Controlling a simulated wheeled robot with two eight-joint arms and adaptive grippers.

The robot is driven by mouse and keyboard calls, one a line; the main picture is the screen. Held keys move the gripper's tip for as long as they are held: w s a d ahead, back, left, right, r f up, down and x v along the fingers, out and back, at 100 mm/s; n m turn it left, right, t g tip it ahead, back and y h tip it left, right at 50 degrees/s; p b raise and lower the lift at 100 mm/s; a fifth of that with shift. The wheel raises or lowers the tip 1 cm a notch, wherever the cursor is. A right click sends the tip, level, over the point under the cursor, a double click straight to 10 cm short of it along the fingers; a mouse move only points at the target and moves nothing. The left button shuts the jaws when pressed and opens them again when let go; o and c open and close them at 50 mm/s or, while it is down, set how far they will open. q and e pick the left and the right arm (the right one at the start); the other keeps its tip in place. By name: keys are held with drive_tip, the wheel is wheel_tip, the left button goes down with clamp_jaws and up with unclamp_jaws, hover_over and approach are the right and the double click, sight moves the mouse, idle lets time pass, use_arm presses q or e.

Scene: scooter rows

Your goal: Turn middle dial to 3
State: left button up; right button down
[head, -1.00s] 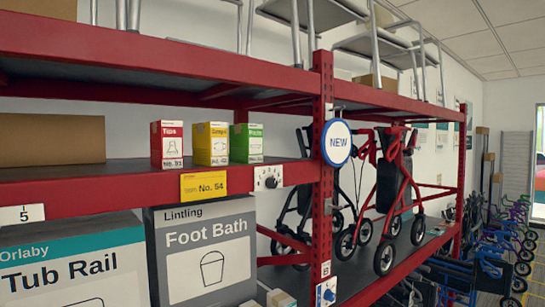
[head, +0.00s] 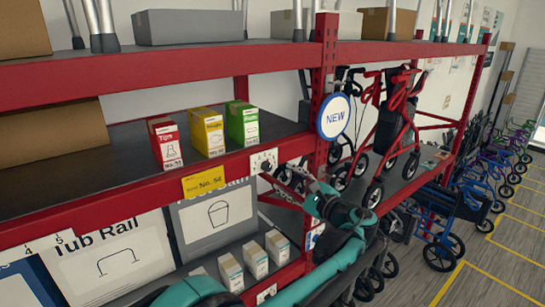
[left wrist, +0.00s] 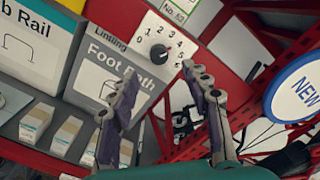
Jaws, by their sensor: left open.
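The middle dial is a white plate (head: 264,161) with a dark knob on the red shelf beam, right of the yellow price tag. In the left wrist view its black knob (left wrist: 158,53) sits among printed numbers; I cannot clearly tell which one it points to. My left gripper (head: 284,178) is just below and right of the plate in the head view, partly in front of the beam. In the left wrist view the two fingers (left wrist: 158,70) are spread, with the knob between and beyond their tips; contact is not visible. My right gripper is not in view.
Red, yellow and green boxes (head: 208,133) stand on the shelf above the beam. A red post with a round NEW sign (head: 333,117) and a red rollator (head: 392,120) are close on the right. Another dial plate (head: 266,292) is on the lower beam.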

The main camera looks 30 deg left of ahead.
sight(269, 168)
use_arm(q)
drive_tip(key=p+x, duration=0.1)
drive_tip(key=x, duration=0.6)
drive_tip(key=shift+a+p, duration=0.2)
drive_tip(key=shift+p, duration=0.2)
drive_tip(key=shift+a, duration=0.15)
drive_tip(key=shift+c, duration=0.4)
clamp_jaws()
